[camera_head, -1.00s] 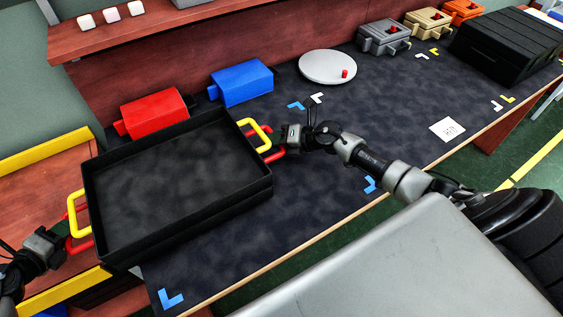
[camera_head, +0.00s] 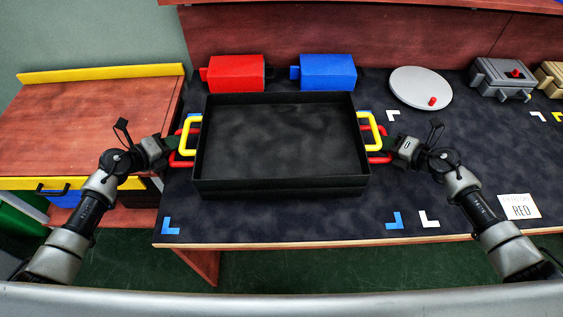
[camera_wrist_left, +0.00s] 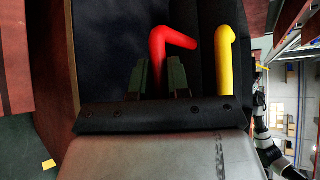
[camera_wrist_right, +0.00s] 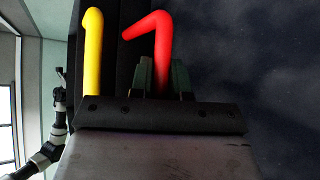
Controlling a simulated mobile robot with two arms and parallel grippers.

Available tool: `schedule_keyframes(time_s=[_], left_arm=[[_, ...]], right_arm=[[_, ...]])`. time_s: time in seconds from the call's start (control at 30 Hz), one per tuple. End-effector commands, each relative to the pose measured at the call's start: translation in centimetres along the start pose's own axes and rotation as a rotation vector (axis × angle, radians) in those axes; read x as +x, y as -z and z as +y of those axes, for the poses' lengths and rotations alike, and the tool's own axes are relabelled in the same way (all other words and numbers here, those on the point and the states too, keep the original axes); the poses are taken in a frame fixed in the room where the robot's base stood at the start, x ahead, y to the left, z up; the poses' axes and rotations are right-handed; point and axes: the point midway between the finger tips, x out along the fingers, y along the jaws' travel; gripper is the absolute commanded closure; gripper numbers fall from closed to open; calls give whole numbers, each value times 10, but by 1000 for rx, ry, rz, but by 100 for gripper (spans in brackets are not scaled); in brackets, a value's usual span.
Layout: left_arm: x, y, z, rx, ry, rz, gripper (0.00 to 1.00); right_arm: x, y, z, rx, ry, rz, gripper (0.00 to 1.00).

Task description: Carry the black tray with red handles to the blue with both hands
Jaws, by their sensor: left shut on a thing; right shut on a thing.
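A black tray with red handles shows at the centre of the head view, under a second black tray (camera_head: 280,184) with yellow handles (camera_head: 187,135). The two look stacked and level. My left gripper (camera_head: 170,151) is shut on the left red handle (camera_wrist_left: 160,52). My right gripper (camera_head: 389,149) is shut on the right red handle (camera_wrist_right: 160,45). The stack is over the dark table top, between blue corner marks (camera_head: 394,221) at the front and blue bits partly hidden behind it. I cannot tell whether the lower tray touches the table.
A red box (camera_head: 236,74) and a blue box (camera_head: 328,72) stand behind the trays. A grey disc (camera_head: 421,88) with a red knob lies at the back right. A white card (camera_head: 519,206) lies at the right. A wooden bench (camera_head: 95,125) with a yellow edge is at the left.

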Motion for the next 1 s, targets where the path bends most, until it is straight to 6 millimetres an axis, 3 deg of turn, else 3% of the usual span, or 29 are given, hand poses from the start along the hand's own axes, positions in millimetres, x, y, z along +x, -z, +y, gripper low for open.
schedule_keyframes(time_s=[0.37, 1.0], left_arm=[[1, -1, 6, 2, -2, -7, 100], [17, 15, 38, 2, -2, -8, 100]], right_arm=[[1, -1, -6, -2, 3, -7, 100], [16, 15, -38, -2, 3, -8, 100]])
